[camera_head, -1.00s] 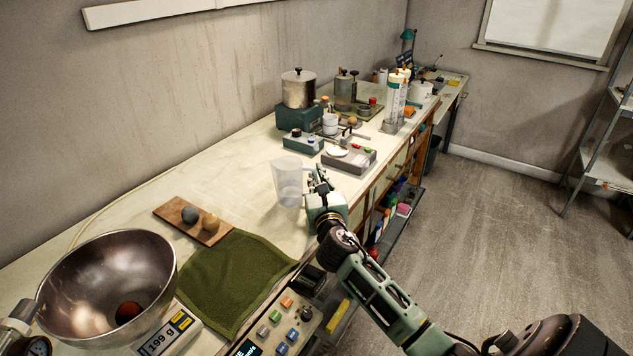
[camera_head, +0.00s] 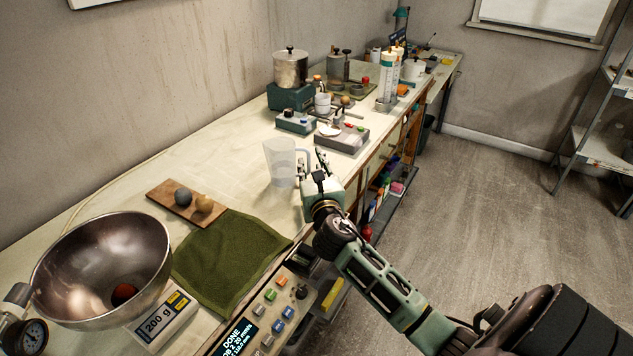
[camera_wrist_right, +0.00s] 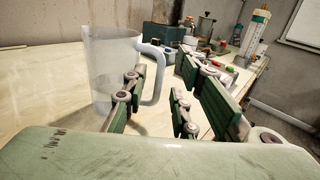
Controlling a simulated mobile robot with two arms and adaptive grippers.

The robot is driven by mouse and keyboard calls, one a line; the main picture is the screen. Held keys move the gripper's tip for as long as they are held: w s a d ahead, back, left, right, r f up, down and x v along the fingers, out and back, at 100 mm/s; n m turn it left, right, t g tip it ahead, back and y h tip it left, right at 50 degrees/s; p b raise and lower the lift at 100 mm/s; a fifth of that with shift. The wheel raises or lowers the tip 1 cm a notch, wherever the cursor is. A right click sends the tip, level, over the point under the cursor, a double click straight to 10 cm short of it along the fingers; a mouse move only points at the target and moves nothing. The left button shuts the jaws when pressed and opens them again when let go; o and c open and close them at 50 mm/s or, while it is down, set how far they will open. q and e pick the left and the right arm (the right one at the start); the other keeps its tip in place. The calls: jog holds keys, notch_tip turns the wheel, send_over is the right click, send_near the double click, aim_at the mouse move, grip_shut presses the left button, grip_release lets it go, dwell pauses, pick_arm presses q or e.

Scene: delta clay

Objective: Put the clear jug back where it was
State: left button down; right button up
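The clear jug (camera_head: 281,164) stands upright on the long bench, its handle to the right. It also shows in the right wrist view (camera_wrist_right: 104,72), where its handle curves into the space between my fingers. My right gripper (camera_head: 314,163) is beside the handle, with its fingers spread. In the wrist view my right gripper (camera_wrist_right: 168,88) is open, one finger overlapping the jug's lower right side and the other well to the right. Whether a finger touches the handle I cannot tell. My left gripper is out of view.
Beyond the jug stand small devices (camera_head: 342,137), a pot (camera_head: 290,68) and a white-and-blue tube (camera_head: 388,80). The bench around the jug's left is clear.

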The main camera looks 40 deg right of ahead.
jog(key=v, duration=0.9)
jog(key=shift+s+a+b, duration=0.15)
jog(key=shift+s+b, duration=0.05)
jog(key=shift+b, duration=0.15)
